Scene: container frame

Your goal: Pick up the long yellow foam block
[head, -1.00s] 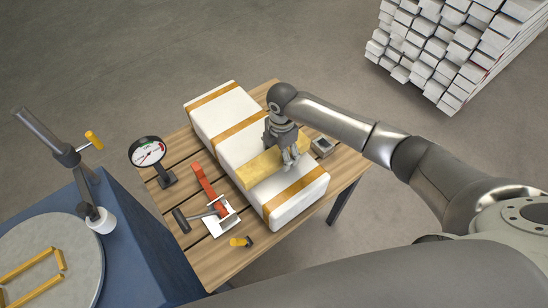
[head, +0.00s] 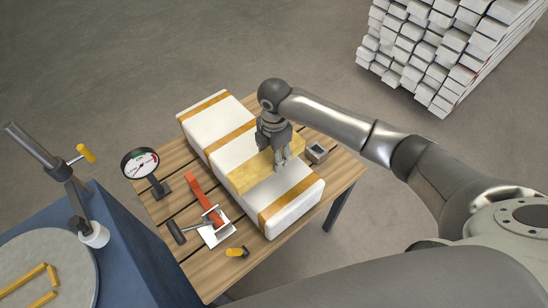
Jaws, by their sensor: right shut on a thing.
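The long yellow foam block (head: 249,177) lies across the top of a long white block with orange bands (head: 292,196) on the wooden table. My right gripper (head: 281,163) points down over the foam block and is shut on it near its middle; the fingers hide part of it. I cannot tell whether the foam block is clear of the white surface. My left gripper is not in the view.
A blue bench (head: 130,270) stands at the left.

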